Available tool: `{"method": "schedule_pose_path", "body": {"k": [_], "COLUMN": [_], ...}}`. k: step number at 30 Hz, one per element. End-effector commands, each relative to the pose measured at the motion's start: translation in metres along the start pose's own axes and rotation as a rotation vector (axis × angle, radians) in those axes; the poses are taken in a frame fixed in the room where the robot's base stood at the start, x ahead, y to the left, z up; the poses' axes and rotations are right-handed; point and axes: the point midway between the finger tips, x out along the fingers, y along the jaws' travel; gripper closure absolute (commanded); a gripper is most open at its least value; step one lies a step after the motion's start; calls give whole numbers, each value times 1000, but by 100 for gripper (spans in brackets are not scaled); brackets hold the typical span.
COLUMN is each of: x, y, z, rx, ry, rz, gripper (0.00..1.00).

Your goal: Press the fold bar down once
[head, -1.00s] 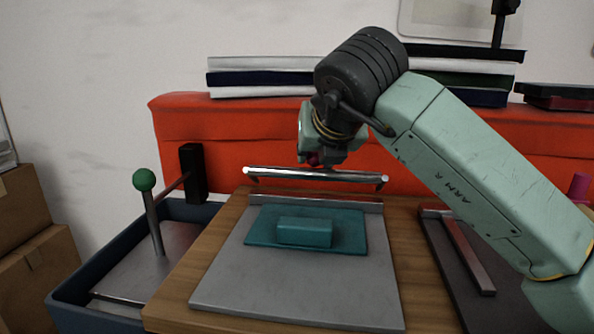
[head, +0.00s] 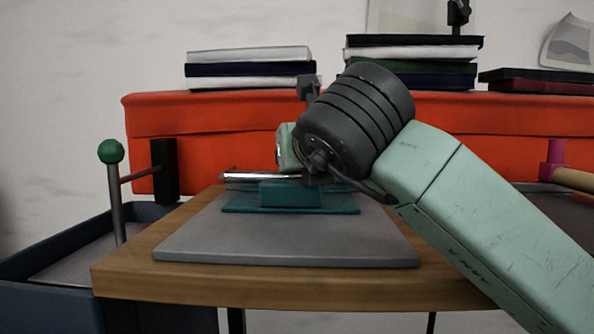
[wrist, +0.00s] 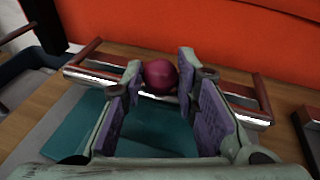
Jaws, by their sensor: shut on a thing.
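The fold bar (head: 248,176) is a silver bar across the back of the grey plate (head: 285,240). In the head view it sits low, just behind the teal block (head: 288,194) on the teal sheet (head: 235,208). In the wrist view its silver length (wrist: 245,114) shows on both sides of my gripper (wrist: 163,88). A round maroon knob (wrist: 160,75) at the bar's middle lies between my purple-padded fingers, and they are shut on it. In the head view my wrist hides the fingers, the knob and the bar's right part.
A blue tray (head: 50,245) with a green-knobbed post (head: 111,152) stands left of the wooden table (head: 125,262). A red padded panel (head: 230,115) runs behind, with stacked books (head: 250,70) above it. A pink-topped post (head: 553,160) stands at the right.

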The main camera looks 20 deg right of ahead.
Motion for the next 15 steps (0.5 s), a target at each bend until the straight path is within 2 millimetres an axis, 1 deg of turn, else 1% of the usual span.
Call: {"method": "schedule_pose_path", "body": {"k": [1, 15], "x": [1, 0], "y": [2, 2], "z": [-9, -13], "rx": [1, 2], "ry": [13, 16], "rz": [1, 1], "gripper": [100, 100]}}
